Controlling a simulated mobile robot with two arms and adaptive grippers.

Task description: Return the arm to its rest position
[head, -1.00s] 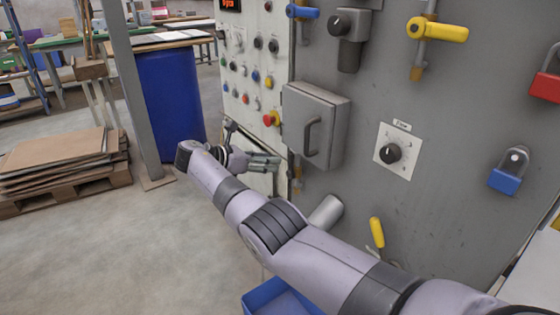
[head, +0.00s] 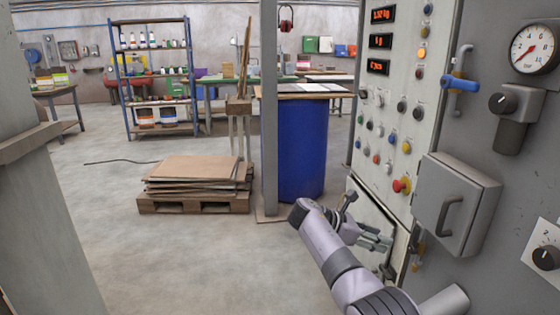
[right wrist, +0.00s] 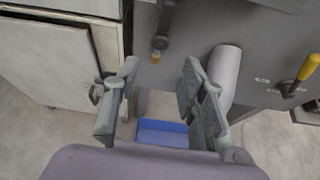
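My right arm (head: 345,265) reaches in from the lower right in the head view, alongside the grey machine. My right gripper (head: 372,228) is at its far end, in front of the lower part of the button panel. In the right wrist view the right gripper (right wrist: 160,68) has its two grey fingers wide apart, with nothing between them. Beyond the fingers are the machine's grey front, a grey cylinder (right wrist: 224,75) and a blue bin (right wrist: 162,134) on the floor. My left arm and gripper are not in view.
The button panel (head: 392,110) and grey box with a handle (head: 455,205) stand close to the right arm. A blue drum (head: 302,150), a post (head: 268,110) and a pallet of cardboard (head: 195,180) stand farther back. Open floor lies left of the arm.

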